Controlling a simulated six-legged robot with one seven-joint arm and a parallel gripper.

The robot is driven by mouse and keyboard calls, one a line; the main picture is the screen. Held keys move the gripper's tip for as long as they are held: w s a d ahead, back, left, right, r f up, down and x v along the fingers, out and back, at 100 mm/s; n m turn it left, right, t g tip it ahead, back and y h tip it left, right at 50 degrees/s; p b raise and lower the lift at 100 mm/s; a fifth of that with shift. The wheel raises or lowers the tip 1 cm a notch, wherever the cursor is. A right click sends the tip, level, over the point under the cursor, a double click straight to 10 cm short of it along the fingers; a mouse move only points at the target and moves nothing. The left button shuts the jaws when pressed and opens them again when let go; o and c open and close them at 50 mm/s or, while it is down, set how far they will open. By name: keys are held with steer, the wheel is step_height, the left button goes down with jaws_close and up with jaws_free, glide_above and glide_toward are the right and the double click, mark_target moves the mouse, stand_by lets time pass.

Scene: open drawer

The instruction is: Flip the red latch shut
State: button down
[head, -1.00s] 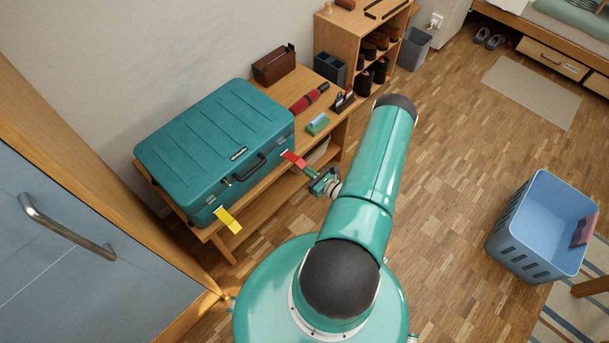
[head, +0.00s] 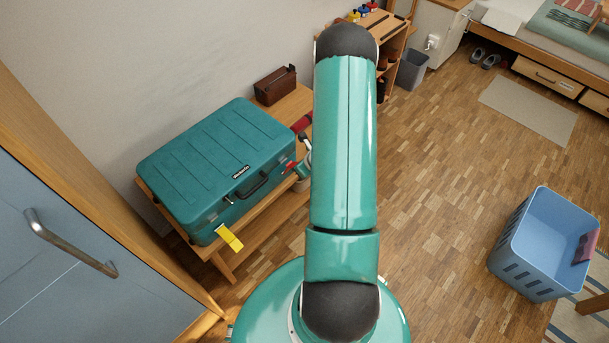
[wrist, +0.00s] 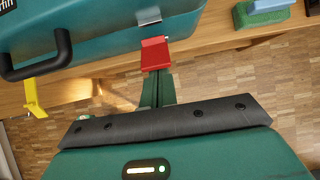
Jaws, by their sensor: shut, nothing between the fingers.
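The teal case (head: 215,160) lies closed on the wooden bench, its handle facing the room. The red latch (head: 290,166) is at the right end of its front. In the wrist view the red latch (wrist: 155,54) sits below a metal catch (wrist: 148,16) on the case, apart from it. My gripper (wrist: 157,76) is shut and empty, its fingertips at the latch's lower edge; I cannot tell whether they touch. In the head view my gripper (head: 300,170) is partly hidden by my arm. The yellow latch (head: 229,238) sticks out at the left end.
A brown box (head: 275,85) stands on the bench behind the case. A green block with a blue top (wrist: 262,12) lies right of the case. A blue cabinet door with a metal handle (head: 70,245) is at left. A blue basket (head: 545,245) stands far right on open floor.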

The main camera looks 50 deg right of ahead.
steer(key=shift+w+r, duration=0.15)
steer(key=shift+w, duration=0.05)
steer(key=shift+r, duration=0.15)
steer(key=shift+r, duration=0.65)
steer(key=shift+f, duration=0.1)
